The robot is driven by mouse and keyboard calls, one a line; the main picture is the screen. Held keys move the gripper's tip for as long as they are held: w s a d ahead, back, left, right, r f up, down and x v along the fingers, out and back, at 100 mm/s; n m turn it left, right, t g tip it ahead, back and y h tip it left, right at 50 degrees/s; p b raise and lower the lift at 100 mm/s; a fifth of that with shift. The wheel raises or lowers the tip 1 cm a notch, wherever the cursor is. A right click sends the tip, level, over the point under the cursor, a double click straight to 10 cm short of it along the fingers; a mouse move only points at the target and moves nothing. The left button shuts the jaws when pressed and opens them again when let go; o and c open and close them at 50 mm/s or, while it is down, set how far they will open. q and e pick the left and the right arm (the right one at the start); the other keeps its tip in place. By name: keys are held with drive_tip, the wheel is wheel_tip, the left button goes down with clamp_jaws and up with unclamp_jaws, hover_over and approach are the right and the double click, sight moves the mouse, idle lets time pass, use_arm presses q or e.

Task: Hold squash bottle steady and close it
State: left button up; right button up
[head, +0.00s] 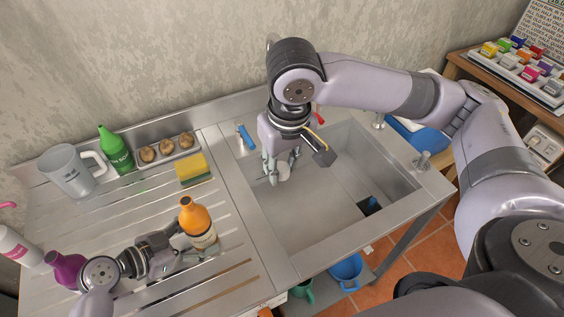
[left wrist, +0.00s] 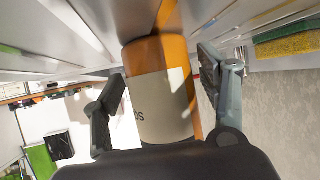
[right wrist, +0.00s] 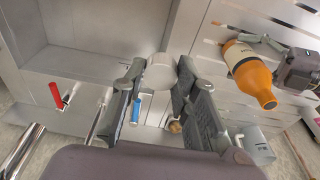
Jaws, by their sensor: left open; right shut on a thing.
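The squash bottle (head: 196,219) is orange with a pale label and stands on the ribbed drainboard left of the sink. In the right wrist view its orange neck (right wrist: 262,88) shows with an open top. My left gripper (head: 192,250) is open, its fingers on either side of the bottle's lower body; the bottle also shows between the fingers in the left wrist view (left wrist: 160,95). My right gripper (head: 280,172) is shut on a white round cap (head: 284,172), above the sink basin. The cap also shows between its fingertips in the right wrist view (right wrist: 160,70).
A yellow-green sponge (head: 192,169), a green bottle (head: 114,150), a clear jug (head: 68,170) and a tray of round brown things (head: 167,148) stand behind. A purple bottle (head: 64,268) is at left.

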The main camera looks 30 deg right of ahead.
sight(186, 201)
use_arm(q)
drive_tip(key=c, duration=1)
drive_tip(key=shift+c, duration=0.2)
use_arm(e)
drive_tip(key=w+a+n, duration=0.1)
drive_tip(key=a+n, duration=0.1)
drive_tip(key=a, duration=0.4)
drive_tip(key=w+a+r+n, duration=0.1)
drive_tip(key=a+n, duration=0.1)
drive_tip(key=a, duration=0.4)
drive_tip(key=w+a+n, duration=0.1)
drive_tip(key=a+n, duration=0.1)
drive_tip(key=a, duration=0.5)
drive_tip(key=shift+w+r, duration=0.35)
drive_tip(key=shift+w, duration=0.05)
